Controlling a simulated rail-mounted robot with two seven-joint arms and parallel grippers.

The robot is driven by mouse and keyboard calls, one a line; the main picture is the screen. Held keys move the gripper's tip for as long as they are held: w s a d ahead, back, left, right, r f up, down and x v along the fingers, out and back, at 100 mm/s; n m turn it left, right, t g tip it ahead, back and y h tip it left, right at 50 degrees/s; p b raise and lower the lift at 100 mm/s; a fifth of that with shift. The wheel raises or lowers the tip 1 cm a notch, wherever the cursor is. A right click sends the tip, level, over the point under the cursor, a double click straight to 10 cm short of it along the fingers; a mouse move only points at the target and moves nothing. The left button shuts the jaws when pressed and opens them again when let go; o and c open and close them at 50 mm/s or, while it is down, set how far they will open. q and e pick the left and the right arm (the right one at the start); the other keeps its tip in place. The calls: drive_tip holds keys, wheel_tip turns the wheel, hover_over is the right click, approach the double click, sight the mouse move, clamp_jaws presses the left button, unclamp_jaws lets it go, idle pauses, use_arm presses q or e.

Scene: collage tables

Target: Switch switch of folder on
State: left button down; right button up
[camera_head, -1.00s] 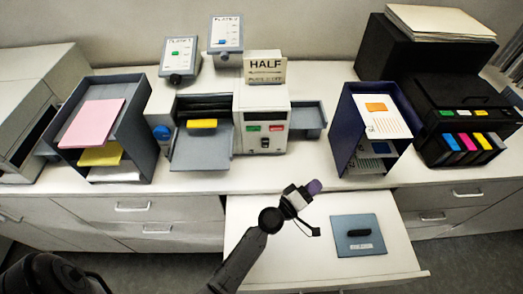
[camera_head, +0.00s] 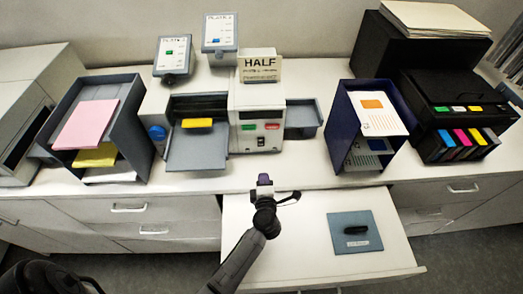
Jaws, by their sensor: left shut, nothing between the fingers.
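The folder (camera_head: 242,118) is the white machine in the middle of the counter, with a grey feed tray on its left and a grey output tray (camera_head: 302,118) on its right. Its front panel has a green button (camera_head: 249,127), a red button (camera_head: 272,126) and, below them, a small dark switch (camera_head: 261,142). The switch's position is too small to tell. My left gripper (camera_head: 264,181) is shut and empty, below and in front of the panel, apart from the switch in the picture. My right gripper is out of view.
An open drawer (camera_head: 290,260) juts out below the folder, holding a blue-grey plate with a black handle (camera_head: 355,230). A paper rack (camera_head: 140,120) stands left, a dark blue rack (camera_head: 343,115) right, and a black printer (camera_head: 450,90) farther right. The counter strip before the folder is clear.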

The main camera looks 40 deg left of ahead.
sight(261, 146)
use_arm(q)
drive_tip(key=shift+w, duration=0.1)
drive_tip(key=x, duration=1.3)
drive_tip(key=shift+w+a, duration=0.3)
